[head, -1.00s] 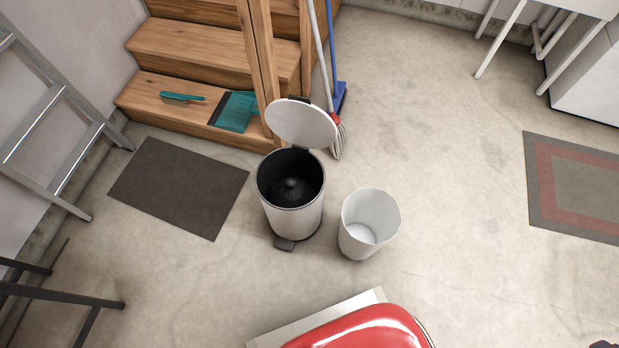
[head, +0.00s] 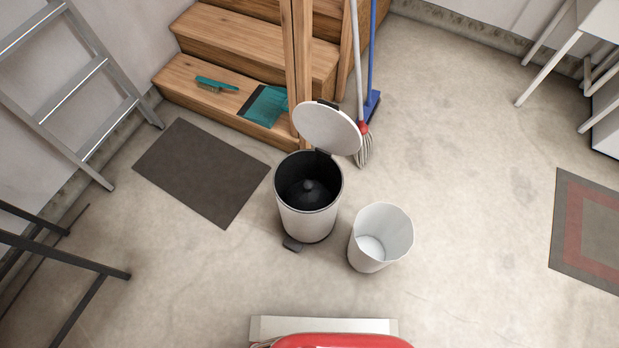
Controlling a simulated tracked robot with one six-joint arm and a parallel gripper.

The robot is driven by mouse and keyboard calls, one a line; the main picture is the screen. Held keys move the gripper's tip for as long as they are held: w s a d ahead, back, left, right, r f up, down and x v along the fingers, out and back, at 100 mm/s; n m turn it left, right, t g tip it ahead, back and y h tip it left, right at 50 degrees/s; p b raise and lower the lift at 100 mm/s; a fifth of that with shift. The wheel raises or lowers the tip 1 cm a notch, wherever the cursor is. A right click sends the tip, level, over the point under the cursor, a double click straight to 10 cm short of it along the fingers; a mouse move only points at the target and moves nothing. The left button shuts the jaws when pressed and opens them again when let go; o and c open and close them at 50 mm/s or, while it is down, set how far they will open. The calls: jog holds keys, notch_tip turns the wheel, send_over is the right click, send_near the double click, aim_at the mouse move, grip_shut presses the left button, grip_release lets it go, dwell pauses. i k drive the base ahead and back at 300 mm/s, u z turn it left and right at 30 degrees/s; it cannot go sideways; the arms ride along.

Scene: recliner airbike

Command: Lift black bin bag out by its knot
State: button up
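The black bin bag (head: 307,192) sits inside the white pedal bin (head: 306,223), and its knot shows as a small dark bump (head: 308,185) in the middle. The bin stands upright on the floor ahead of me. Its round lid (head: 328,128) is open and tilted back toward the stairs. My gripper is not in view.
An empty white bucket (head: 382,236) stands close to the right of the bin. A dark mat (head: 200,171) lies to the left. Wooden stairs (head: 250,58) with a brush (head: 217,85) and dustpan (head: 264,105), and a mop (head: 364,145), are behind. Right floor is mostly clear.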

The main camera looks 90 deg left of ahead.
aim_at(307, 195)
jog(key=k, duration=2.25)
jog(key=u, duration=1.75)
jog(key=i, duration=0.6)
jog(key=z, duration=0.1)
